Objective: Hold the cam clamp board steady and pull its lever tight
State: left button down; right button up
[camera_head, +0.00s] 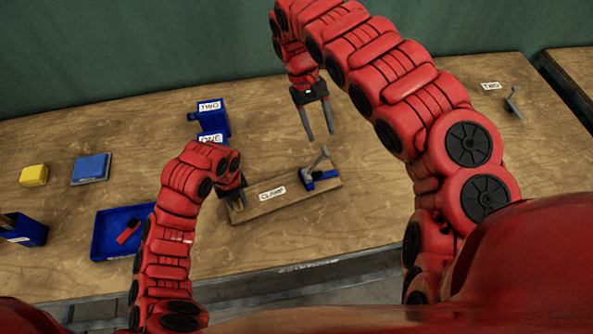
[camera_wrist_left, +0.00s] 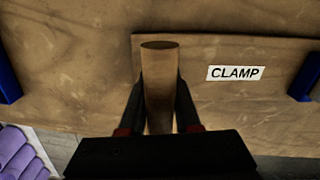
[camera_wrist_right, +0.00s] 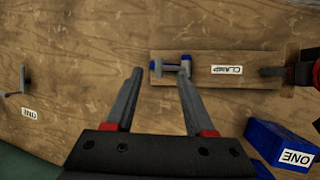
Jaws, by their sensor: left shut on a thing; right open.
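The clamp board (camera_head: 285,201) is a wooden plank labelled CLAMP, lying on the table. It also shows in the right wrist view (camera_wrist_right: 242,72). A blue cam clamp (camera_head: 320,181) with a grey lever (camera_head: 318,160) sits at its right end; the lever points up at a slant. My left gripper (camera_head: 238,204) is shut on a wooden peg (camera_wrist_left: 158,85) at the board's left end. My right gripper (camera_head: 318,137) is open and empty, above the table just behind the lever. In the right wrist view, the clamp (camera_wrist_right: 172,66) lies beyond the fingertips.
Blue boxes labelled TWO (camera_head: 212,118) and ONE (camera_head: 211,138) stand behind the board. A blue tray (camera_head: 105,235) with a red piece, a blue block (camera_head: 91,168) and a yellow block (camera_head: 33,175) are at left. A grey lever piece (camera_head: 514,100) stands far right. Table right of the board is clear.

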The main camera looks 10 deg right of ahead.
pick_arm(q)
jog(key=c, duration=0.5)
grip_release()
jog(key=shift+c, duration=0.2)
pick_arm(e)
jog(key=shift+v, duration=1.05)
